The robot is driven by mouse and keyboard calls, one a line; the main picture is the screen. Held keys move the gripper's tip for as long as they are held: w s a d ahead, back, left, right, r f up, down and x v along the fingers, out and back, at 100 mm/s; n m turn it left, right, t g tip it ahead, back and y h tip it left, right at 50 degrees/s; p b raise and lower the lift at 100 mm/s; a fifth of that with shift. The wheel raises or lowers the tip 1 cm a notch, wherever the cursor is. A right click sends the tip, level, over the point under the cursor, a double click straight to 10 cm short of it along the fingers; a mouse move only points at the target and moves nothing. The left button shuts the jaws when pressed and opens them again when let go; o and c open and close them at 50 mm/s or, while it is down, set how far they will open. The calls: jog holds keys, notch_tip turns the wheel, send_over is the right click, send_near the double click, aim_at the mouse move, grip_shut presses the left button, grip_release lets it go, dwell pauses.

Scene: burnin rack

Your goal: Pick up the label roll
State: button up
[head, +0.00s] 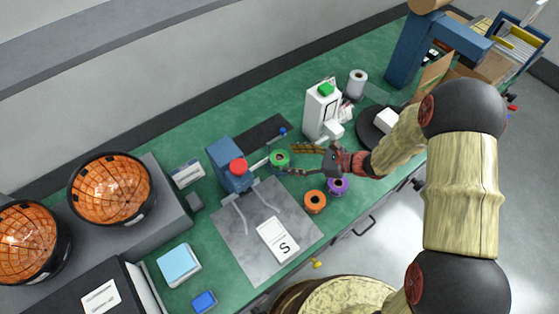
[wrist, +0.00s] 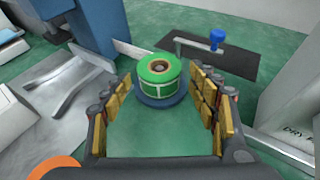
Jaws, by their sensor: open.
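A green-rimmed roll (head: 279,158) stands upright on the green bench; it looks like the label roll. In the wrist view the green roll (wrist: 159,78) has pale lines on its side, a brown core and a dark blue disc under it. My gripper (head: 287,160) is open, with gold-padded fingers on either side of the line to the roll. In the wrist view the roll is centred at the far end of the gap between the fingertips (wrist: 161,74). I see no finger touching it.
An orange roll (head: 315,201) and a purple roll (head: 338,185) stand near the bench's front edge. A blue device with a red knob (head: 238,166) is left of the green roll. A white bottle-like box (head: 322,110) stands behind right. A grey mat (head: 240,226) lies in front.

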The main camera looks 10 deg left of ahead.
aim_at(278, 158)
jog(key=shift+r+b+x, duration=0.2)
jog(key=shift+b+x, duration=0.65)
jog(key=shift+x, duration=1.95)
jog(key=shift+a, duration=0.1)
jog(key=c, duration=0.3)
jog(key=c, duration=0.7)
